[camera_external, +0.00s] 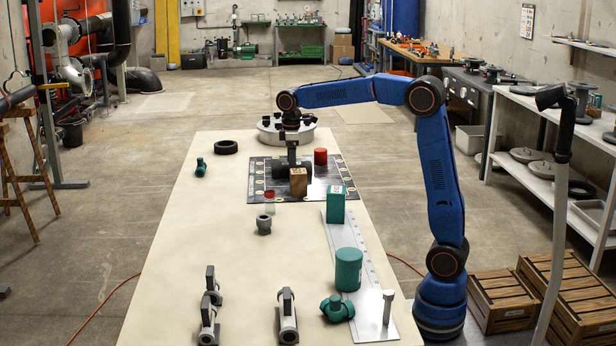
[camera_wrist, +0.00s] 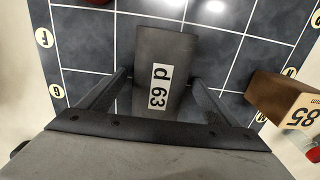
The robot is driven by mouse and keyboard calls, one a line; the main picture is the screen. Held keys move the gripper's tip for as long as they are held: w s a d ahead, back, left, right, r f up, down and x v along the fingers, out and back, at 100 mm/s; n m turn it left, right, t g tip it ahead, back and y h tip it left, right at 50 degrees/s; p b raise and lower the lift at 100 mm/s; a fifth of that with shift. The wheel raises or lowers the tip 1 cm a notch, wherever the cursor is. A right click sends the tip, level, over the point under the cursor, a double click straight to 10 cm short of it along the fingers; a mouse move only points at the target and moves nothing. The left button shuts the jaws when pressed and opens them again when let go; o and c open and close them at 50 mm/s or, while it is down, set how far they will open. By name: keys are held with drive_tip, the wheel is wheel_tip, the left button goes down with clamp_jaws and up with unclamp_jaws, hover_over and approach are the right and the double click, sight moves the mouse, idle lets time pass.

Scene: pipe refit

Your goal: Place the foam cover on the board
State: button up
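The foam cover appears to be the dark grey rounded piece labelled "d 63" (camera_wrist: 165,55) in the wrist view. A brown block hides part of the cover there. I cannot tell whether the cover touches the board.
The brown block marked 85 (camera_external: 298,182) and a red cylinder (camera_external: 320,156) stand close to the cover on the board. A green block (camera_external: 335,205) and green cylinder (camera_external: 348,268) stand on a metal strip. Grey pipe fittings (camera_external: 287,318) stand at the near end; the table's left side is mostly clear.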

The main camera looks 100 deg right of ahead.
drive_tip(key=shift+r, duration=0.1)
wheel_tip(320, 180, up, 12)
idle(0.7)
idle(0.4)
